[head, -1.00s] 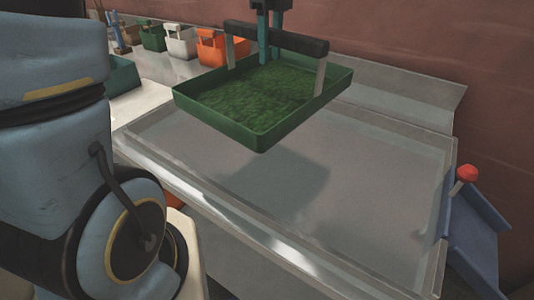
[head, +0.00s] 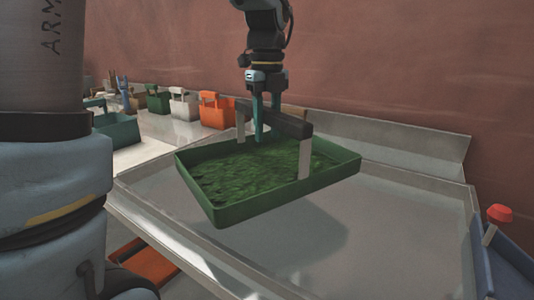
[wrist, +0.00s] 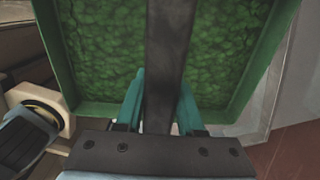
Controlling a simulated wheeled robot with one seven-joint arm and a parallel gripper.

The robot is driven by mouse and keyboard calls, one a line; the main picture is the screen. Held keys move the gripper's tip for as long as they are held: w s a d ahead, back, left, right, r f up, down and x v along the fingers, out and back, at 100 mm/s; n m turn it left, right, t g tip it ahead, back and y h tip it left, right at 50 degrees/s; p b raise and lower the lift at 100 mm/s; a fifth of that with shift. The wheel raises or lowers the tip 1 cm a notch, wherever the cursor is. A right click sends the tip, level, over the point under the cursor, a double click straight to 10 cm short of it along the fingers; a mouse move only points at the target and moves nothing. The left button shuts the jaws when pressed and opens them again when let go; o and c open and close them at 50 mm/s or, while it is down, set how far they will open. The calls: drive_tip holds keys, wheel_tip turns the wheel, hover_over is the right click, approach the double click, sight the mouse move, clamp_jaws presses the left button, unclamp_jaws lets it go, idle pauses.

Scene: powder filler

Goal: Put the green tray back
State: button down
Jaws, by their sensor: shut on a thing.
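The green tray (head: 290,201) is full of green powder and has a dark bar handle (head: 290,126) on pale posts. My gripper (head: 262,138) is shut on that handle from above. The tray hangs above the grey metal tray surface (head: 400,225), with its shadow below it. In the wrist view, the teal fingers (wrist: 160,105) sit on both sides of the dark handle, and the green tray (wrist: 100,108) fills much of the picture.
Orange (head: 216,111), white (head: 184,105) and green (head: 157,100) handled containers stand in a row at the back left. A teal bin (head: 117,131) is at the left. A red knob (head: 499,214) on a blue part (head: 505,270) is at the right. The metal surface's right side is clear.

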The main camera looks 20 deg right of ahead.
sight(267, 109)
drive_tip(key=shift+f, duration=2.2)
drive_tip(key=shift+f, duration=0.4)
drive_tip(key=c, duration=0.5)
unclamp_jaws()
wheel_tip(267, 109, up, 13)
drive_tip(key=shift+f, duration=0.1)
